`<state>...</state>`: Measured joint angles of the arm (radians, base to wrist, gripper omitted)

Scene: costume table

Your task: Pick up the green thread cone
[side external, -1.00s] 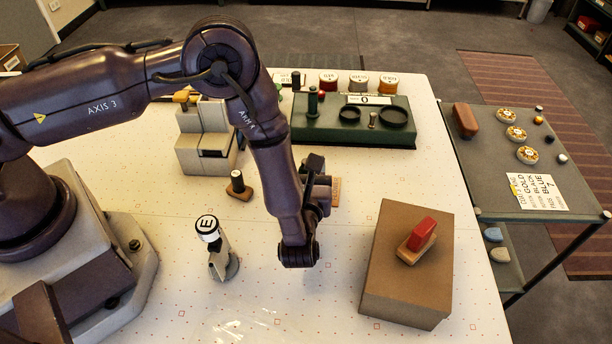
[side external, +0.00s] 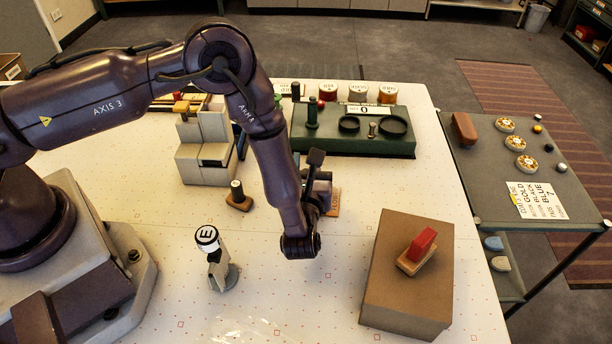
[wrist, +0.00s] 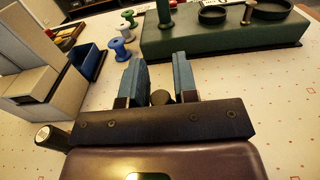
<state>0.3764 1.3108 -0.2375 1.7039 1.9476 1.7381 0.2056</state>
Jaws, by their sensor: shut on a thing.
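My gripper (wrist: 158,80) points down the wrist view with its two blue-grey fingers on either side of a small dark, round-topped thing (wrist: 161,97). It is shut on that thing. Its colour is too dark to name, and I cannot tell whether it is the green thread cone. In the side view my own arm hides most of the jaws and what they hold. A small green spool (wrist: 128,18) and a blue spool (wrist: 120,47) stand beyond the fingers in the wrist view, apart from the gripper.
A green board (side external: 350,143) with a green post (side external: 312,112) and black rings stands at the back. A brown box (side external: 405,285) bearing a red-topped block (side external: 420,247) is on the right.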

